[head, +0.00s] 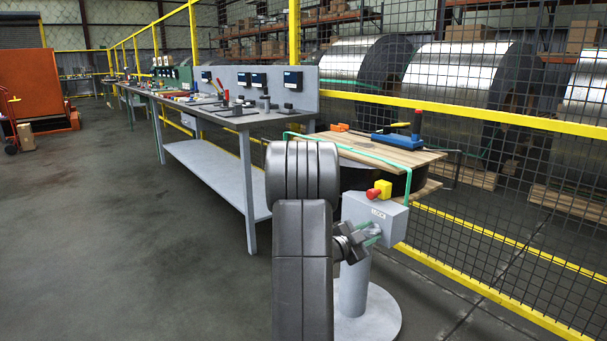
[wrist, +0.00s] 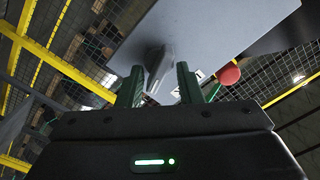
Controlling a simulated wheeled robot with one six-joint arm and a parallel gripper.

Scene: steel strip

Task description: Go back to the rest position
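My gripper (head: 372,236) is in front of a grey box (head: 391,213) on a pedestal, at the face with a label that seems to read LOCK. In the wrist view, my gripper (wrist: 160,68) has its two green fingers apart. A grey knob or handle (wrist: 161,72) on the box stands between the fingertips, with what look like gaps on both sides. Whether a fingertip touches it is hard to tell. A red button on a yellow base (head: 379,190) sits on top of the box; the red button (wrist: 229,73) also shows in the wrist view.
A strapped wooden-topped stack (head: 370,152) with a blue tool (head: 392,140) stands just behind the box. A long grey workbench (head: 240,119) with tools is to the left. A yellow-railed mesh fence (head: 500,122) runs behind and to the right, with steel coils beyond. Open floor lies at left.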

